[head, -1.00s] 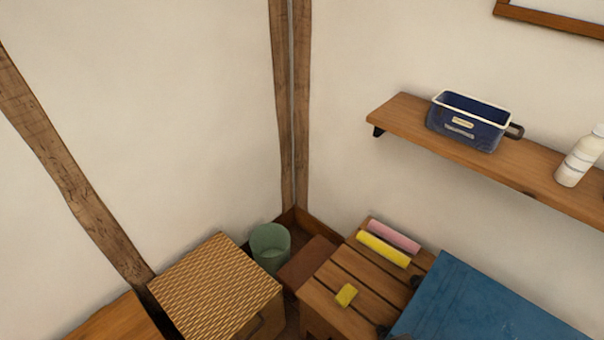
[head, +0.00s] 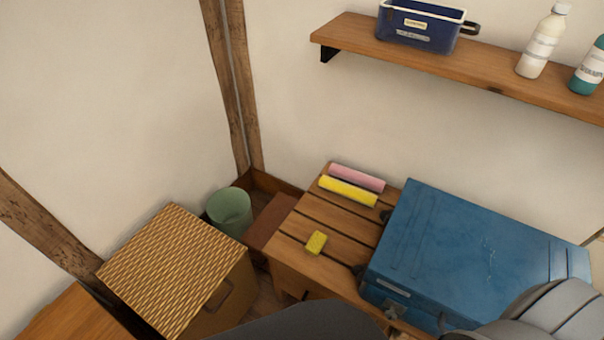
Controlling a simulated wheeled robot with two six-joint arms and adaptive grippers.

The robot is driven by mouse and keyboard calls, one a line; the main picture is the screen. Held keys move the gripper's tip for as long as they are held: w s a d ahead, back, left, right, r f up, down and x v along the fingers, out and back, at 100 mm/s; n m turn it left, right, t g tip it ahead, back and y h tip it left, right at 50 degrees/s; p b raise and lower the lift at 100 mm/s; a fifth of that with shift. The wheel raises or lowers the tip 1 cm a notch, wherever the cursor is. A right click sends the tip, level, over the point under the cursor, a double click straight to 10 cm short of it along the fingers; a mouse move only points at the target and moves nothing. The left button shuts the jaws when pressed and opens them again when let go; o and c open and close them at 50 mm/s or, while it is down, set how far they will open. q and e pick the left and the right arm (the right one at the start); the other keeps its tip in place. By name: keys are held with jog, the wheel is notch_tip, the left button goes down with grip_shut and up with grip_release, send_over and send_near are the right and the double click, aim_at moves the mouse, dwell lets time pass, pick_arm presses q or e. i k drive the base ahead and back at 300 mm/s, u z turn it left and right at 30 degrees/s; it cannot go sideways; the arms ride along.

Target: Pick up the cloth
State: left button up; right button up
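Two rolled items that look like cloths lie side by side at the back of a slatted wooden bench: a pink roll (head: 357,178) and, just in front of it, a yellow roll (head: 348,191). I cannot tell which one is the task's cloth. A small yellow block like a sponge (head: 316,243) lies nearer on the same slats. Neither of my grippers is in view; only grey and dark parts of my own body show along the bottom edge.
A blue case (head: 470,255) sits right of the rolls. A woven-top box (head: 175,265) and a green bin (head: 230,212) stand left of the bench (head: 345,222). A wall shelf (head: 440,66) above holds a navy caddy (head: 420,28), a white bottle (head: 540,45) and a teal bottle (head: 590,70).

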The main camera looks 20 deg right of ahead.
aim_at(317, 240)
jog(key=z, duration=0.85)
